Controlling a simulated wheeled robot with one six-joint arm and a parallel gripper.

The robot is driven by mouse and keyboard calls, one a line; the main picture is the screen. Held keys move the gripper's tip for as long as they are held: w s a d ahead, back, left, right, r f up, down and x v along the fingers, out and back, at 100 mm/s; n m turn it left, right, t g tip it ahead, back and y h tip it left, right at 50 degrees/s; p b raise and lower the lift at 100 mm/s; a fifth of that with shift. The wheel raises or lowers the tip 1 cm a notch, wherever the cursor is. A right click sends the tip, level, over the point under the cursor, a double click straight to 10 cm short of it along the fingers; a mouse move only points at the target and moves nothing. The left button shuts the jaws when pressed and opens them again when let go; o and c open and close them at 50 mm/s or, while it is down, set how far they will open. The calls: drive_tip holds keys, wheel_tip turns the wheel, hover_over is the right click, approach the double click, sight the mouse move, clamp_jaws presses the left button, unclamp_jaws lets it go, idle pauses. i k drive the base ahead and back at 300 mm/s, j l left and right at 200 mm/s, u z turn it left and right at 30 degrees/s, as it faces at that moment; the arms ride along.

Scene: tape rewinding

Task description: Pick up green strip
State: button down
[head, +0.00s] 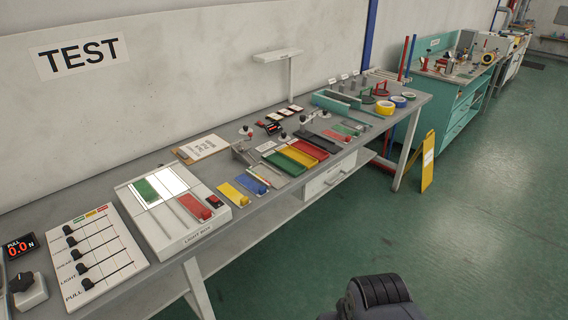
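A flat green strip (146,190) lies on the left part of the lit panel of the white light box (143,225), on the near half of the bench. A smaller green piece (342,129) lies farther along the bench beside a red one. I cannot tell which of the two the task means. A dark rounded part of my own arm shows at the bottom edge, over the floor and well apart from the bench. My gripper's fingers are not in view.
A red strip (194,206) lies on the light box; yellow (233,194) and blue (252,184) strips lie right of it. Green, yellow and red trays (322,147) follow. A slider panel (92,255) stands left. A yellow floor sign (428,161) stands past the bench. Floor in front is clear.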

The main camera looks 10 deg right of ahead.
sight(146, 191)
drive_tip(key=j+z, duration=0.25)
drive_tip(key=j, duration=0.95)
drive_tip(key=j+z, duration=0.3)
drive_tip(key=j, duration=0.85)
